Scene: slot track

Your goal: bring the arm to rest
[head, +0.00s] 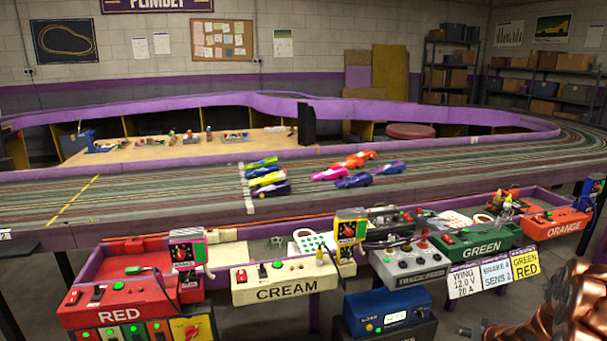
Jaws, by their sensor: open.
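My copper-coloured arm (572,312) is folded low in the bottom right corner of the head view. Dark grey parts that look like my gripper (478,329) show at the bottom edge, left of the copper links. Its fingers look apart, with nothing seen between them. Most of it is cut off by the frame. It is in front of the track's near side, below the hanging cards, and no contact with anything shows.
A slot track (150,190) with several cars crosses the view. Control boxes stand along its near side: red (120,316), cream (285,290), green (480,248), orange (555,226). A blue power supply (388,312) stands below. Cards (495,275) hang beside my arm.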

